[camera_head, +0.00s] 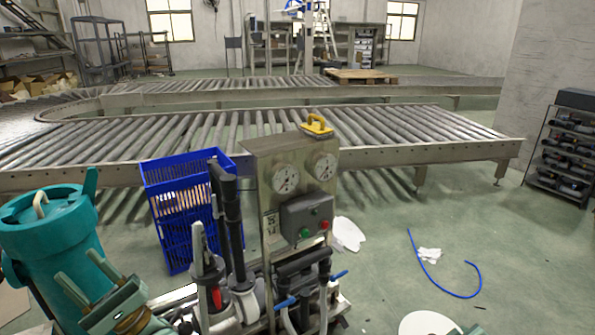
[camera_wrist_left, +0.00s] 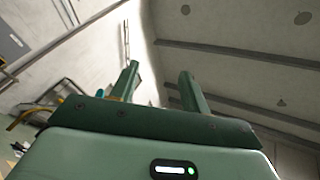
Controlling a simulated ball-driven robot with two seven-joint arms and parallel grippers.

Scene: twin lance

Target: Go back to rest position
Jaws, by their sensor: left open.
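My left gripper (camera_head: 88,272) is at the lower left of the head view, left of the gauge stand and apart from the blue crate. Its two green fingers are spread, with nothing between them. The left wrist view also shows the open fingers (camera_wrist_left: 158,82), pointing towards the wall and ceiling, with no object between them. My right gripper cannot be made out. A small green sliver sits at the bottom edge of the head view, right of centre, and I cannot tell what it belongs to.
A gauge stand (camera_head: 294,182) with a yellow-handled tool (camera_head: 317,125) on top stands front centre. A blue crate (camera_head: 174,236) stands behind it to the left. A roller conveyor (camera_head: 400,152) spans the room behind. A blue hose (camera_head: 437,284) lies on open floor at right.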

